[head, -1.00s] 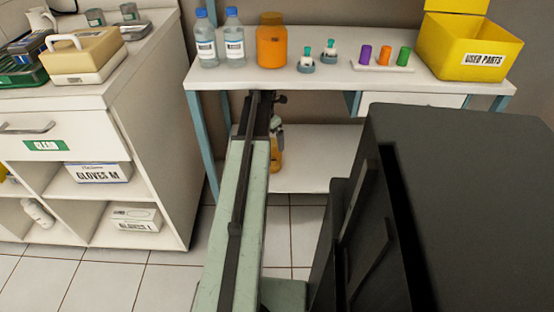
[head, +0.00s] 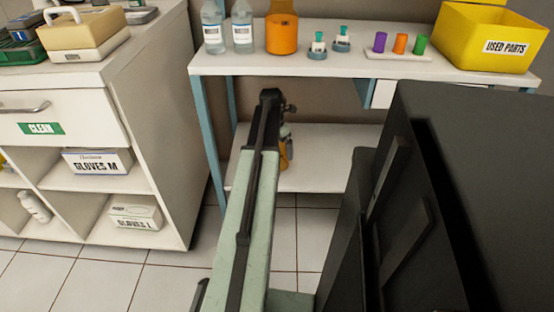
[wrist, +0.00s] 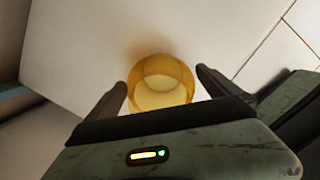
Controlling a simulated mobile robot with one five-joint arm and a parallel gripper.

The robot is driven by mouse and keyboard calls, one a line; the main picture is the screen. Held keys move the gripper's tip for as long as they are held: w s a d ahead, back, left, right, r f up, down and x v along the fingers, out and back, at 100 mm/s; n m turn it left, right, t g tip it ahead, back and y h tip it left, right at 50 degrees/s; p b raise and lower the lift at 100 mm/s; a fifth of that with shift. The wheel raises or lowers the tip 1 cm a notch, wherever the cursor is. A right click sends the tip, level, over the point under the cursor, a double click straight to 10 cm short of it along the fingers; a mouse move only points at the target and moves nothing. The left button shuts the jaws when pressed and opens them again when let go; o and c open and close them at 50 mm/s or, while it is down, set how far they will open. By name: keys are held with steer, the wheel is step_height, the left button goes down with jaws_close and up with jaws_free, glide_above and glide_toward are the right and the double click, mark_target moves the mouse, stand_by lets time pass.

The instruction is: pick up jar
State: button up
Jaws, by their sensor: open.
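An amber, see-through jar (wrist: 161,84) stands on a white surface in the wrist view, seen from above with its round rim toward me. My gripper (wrist: 161,80) is open, with one dark finger on each side of the jar. Small gaps show between the fingers and the jar, so it is not gripped. In the head view an amber jar (head: 284,155) shows on the lower shelf, mostly hidden behind my arm. Another orange jar (head: 281,36) stands on the tabletop above.
The table (head: 330,62) overhangs the lower shelf (head: 325,160). On top are clear bottles (head: 213,28), small teal-capped items, a rack (head: 398,56) of colored cylinders and a yellow used-parts bin (head: 490,40). A white cabinet (head: 150,110) stands left.

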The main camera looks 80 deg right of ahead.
steer(key=c, duration=1.4)
steer(key=shift+r, duration=0.1)
steer(key=shift+c, duration=0.2)
step_height(320, 180, up, 4)
steer(key=p, duration=0.4)
steer(key=s+a+p, duration=0.1)
steer(key=s+a, duration=0.1)
steer(key=a, duration=1.4)
steer(key=shift+s+r, duration=0.15)
steer(key=shift+r, duration=0.3)
